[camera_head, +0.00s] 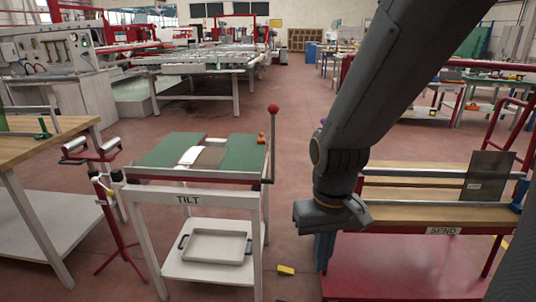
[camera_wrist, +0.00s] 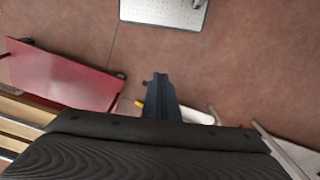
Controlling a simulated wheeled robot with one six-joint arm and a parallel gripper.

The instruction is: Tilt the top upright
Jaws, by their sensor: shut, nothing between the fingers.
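The tilt table stands left of centre in the head view, with "TILT" on its front bar (camera_head: 188,198). Its green top (camera_head: 160,150) lies flat, with a dark pane (camera_head: 209,157) and a white item (camera_head: 189,156) on it. A lever with a red ball (camera_head: 273,108) stands upright at the table's right side. My gripper (camera_head: 323,252) points down in the gap right of the table, apart from the lever. Its shut, empty fingers show in the wrist view (camera_wrist: 160,82).
A red cart (camera_head: 400,262) marked "SEND" is close on the right, with a glass pane (camera_head: 488,176) leaning on it. A yellow item (camera_head: 286,270) is on the floor between. A red roller stand (camera_head: 105,205) and wooden bench (camera_head: 45,138) are left. Floor behind the table is open.

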